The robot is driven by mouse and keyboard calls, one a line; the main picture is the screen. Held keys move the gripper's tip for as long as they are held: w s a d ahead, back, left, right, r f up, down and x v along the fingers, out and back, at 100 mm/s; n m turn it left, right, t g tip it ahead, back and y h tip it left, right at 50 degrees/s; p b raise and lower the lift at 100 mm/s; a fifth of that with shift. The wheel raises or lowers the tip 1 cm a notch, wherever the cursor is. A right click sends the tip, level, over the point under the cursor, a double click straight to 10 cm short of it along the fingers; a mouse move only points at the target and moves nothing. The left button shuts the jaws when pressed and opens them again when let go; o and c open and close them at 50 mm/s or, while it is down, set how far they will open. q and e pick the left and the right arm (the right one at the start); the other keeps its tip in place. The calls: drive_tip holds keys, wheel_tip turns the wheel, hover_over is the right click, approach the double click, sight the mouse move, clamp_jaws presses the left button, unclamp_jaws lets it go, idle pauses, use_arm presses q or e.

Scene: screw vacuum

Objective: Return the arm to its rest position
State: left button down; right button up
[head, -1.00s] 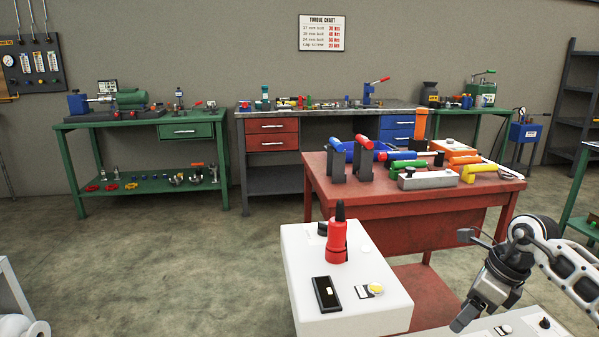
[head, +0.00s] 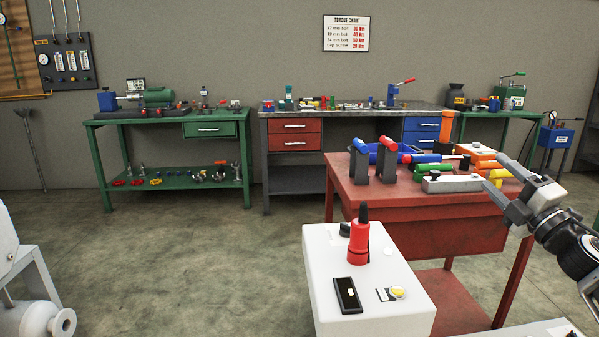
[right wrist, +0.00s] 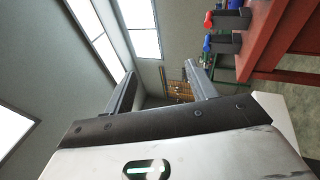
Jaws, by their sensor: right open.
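My right arm comes in from the right edge of the head view. Its gripper (head: 500,180) is raised and points up and to the left, in front of the right end of the red table (head: 430,212) in the picture. The jaws are open and empty. In the right wrist view the two fingers (right wrist: 160,78) stand wide apart with only the far wall and room between them. My left gripper is not in view.
A white cabinet (head: 325,265) bears a red screw vacuum pump (head: 358,240) and a black device (head: 347,295). Several tools lie on the red table. A white flanged machine (head: 25,315) stands at the lower left. The floor between is clear.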

drive_tip(key=d+f+m+g+h, duration=0.35)
drive_tip(key=d+m+h, duration=0.25)
drive_tip(key=m, duration=0.4)
drive_tip(key=d+f+m+g+h, duration=0.2)
drive_tip(key=d+f+m+h, duration=0.35)
drive_tip(key=m, duration=0.55)
drive_tip(key=s+a+f+n+y, duration=0.2)
drive_tip(key=s+a+f+y, duration=0.1)
drive_tip(key=a+f, duration=0.9)
drive_tip(key=s+a+f+g+y, duration=0.2)
drive_tip(key=s+a+f+y, duration=0.1)
drive_tip(key=s+a+f, duration=0.85)
drive_tip(key=s+a+g+y, duration=0.1)
drive_tip(key=s+a+y, duration=0.1)
drive_tip(key=s+a, duration=0.95)
use_arm(q)
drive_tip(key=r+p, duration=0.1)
drive_tip(key=p, duration=0.2)
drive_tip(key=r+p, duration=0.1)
drive_tip(key=p, duration=0.2)
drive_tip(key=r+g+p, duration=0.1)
drive_tip(key=p, duration=0.2)
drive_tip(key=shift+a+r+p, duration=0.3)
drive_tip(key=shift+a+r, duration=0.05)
use_arm(e)
drive_tip(key=s+a+r+m+g, duration=0.1)
drive_tip(key=s+r+m+g, duration=0.1)
drive_tip(key=s+r, duration=0.4)
drive_tip(key=shift+s+a, duration=0.4)
drive_tip(key=shift+s, duration=0.1)
